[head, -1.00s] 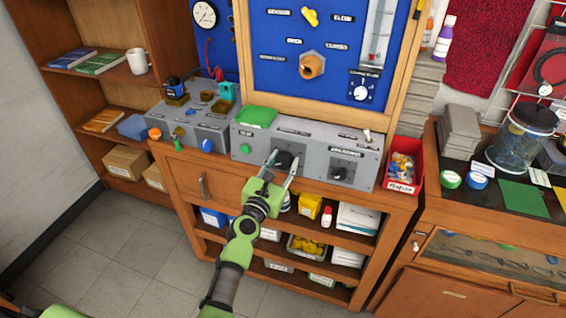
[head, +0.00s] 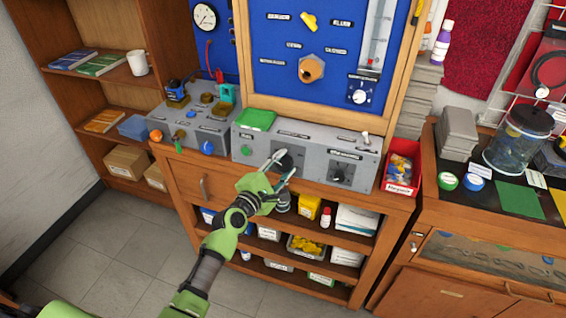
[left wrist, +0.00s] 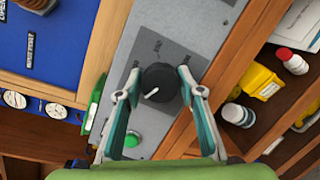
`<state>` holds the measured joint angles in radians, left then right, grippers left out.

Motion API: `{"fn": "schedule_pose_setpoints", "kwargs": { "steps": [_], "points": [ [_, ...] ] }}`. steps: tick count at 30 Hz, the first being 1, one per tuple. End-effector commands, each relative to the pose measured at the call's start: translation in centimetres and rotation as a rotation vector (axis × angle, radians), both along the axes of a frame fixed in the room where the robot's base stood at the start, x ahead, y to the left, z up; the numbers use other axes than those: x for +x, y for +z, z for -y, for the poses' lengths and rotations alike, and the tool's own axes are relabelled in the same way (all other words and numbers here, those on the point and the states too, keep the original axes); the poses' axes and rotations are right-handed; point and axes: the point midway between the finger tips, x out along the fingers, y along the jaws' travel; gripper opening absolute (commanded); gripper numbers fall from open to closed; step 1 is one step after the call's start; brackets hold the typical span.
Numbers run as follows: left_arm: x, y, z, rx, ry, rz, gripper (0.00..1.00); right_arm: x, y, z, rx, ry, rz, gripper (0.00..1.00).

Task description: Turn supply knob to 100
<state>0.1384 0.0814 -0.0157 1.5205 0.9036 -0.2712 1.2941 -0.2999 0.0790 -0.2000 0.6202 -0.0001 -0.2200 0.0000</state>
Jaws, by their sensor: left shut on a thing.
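The black supply knob (head: 285,161) is on the sloped front of the grey control box (head: 310,155). In the left wrist view the knob (left wrist: 160,82) has a white pointer mark toward its lower left; the dial labels are too small to read. My left gripper (head: 284,164) is at the knob, its two fingers on opposite sides of it. In the left wrist view the left gripper (left wrist: 159,78) is shut on the knob, with the fingertips beside its rim. My right gripper is not in view.
A second black knob (head: 341,174) is on the same box, right of the gripper. A green button (head: 246,151) is to the left and a toggle switch (head: 367,137) at the upper right. A red bin (head: 402,170) stands right of the box. Open shelves lie below.

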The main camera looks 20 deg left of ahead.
Motion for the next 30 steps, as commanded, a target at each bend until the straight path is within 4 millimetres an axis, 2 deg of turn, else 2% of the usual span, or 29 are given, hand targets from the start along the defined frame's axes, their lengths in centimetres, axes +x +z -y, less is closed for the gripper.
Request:
{"fn": "schedule_pose_setpoints", "kwargs": {
  "steps": [21,30],
  "points": [
    [0.0,0.2,0.1,0.668,-0.138,0.021,0.14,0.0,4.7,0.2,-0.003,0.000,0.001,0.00],
    [-0.1,0.1,0.1,0.903,-0.187,0.028,0.14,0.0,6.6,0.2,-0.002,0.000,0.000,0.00]
  ]
}}
